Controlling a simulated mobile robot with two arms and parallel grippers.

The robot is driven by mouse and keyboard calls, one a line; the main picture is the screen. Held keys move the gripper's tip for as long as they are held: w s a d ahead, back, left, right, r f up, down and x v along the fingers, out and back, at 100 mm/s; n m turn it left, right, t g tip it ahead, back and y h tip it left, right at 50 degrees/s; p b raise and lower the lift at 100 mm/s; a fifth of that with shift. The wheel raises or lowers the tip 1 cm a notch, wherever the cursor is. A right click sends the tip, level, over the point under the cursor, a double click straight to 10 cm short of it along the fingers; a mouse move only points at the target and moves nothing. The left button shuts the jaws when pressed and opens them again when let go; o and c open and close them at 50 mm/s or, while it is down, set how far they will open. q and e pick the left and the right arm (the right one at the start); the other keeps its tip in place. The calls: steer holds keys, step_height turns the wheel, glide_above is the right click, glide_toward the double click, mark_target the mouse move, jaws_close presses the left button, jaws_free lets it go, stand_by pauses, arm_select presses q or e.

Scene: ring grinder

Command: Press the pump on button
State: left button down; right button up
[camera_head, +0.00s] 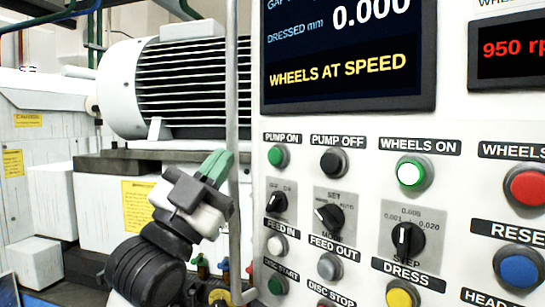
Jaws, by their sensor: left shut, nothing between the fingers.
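The pump on button (277,156) is a dark green push button in a grey ring under the label PUMP ON, at the upper left of the control panel (465,185). It does not look lit. My left gripper (217,167) is left of the panel, its green fingertips together and empty. It points up and right, a little left of the pump on button and apart from it in the picture. My right gripper is not in view.
The black pump off button (333,162) and the lit green wheels on button (413,172) sit to the right. Knobs, including the feed-side selector (277,203), are below. A vertical grey pole (233,80) runs along the panel's left edge. A large motor (185,85) stands behind.

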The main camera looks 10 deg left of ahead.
arm_select(q)
steer(key=w+d, duration=0.3)
steer(key=w, duration=0.2)
steer(key=shift+d+p, duration=0.3)
steer(key=shift+d, duration=0.05)
steer(key=shift+w, duration=0.1)
stand_by(0.7)
stand_by(1.0)
steer(key=shift+w+d, duration=0.3)
steer(key=shift+w, duration=0.05)
steer(key=shift+w+d+r+p, duration=0.1)
steer(key=shift+w+d+p, duration=0.15)
steer(key=shift+w+p, duration=0.05)
stand_by(1.7)
steer(key=shift+s+a+f, duration=0.15)
steer(key=shift+a+f, duration=0.05)
steer(key=shift+f, duration=0.15)
steer(key=shift+s+a+r, duration=0.1)
steer(key=shift+s+a, duration=0.1)
steer(key=shift+s, duration=0.05)
steer(key=shift+s+a, duration=0.7)
steer(key=shift+s, duration=0.3)
steer(key=shift+s+a, duration=0.7)
steer(key=shift+s, duration=0.3)
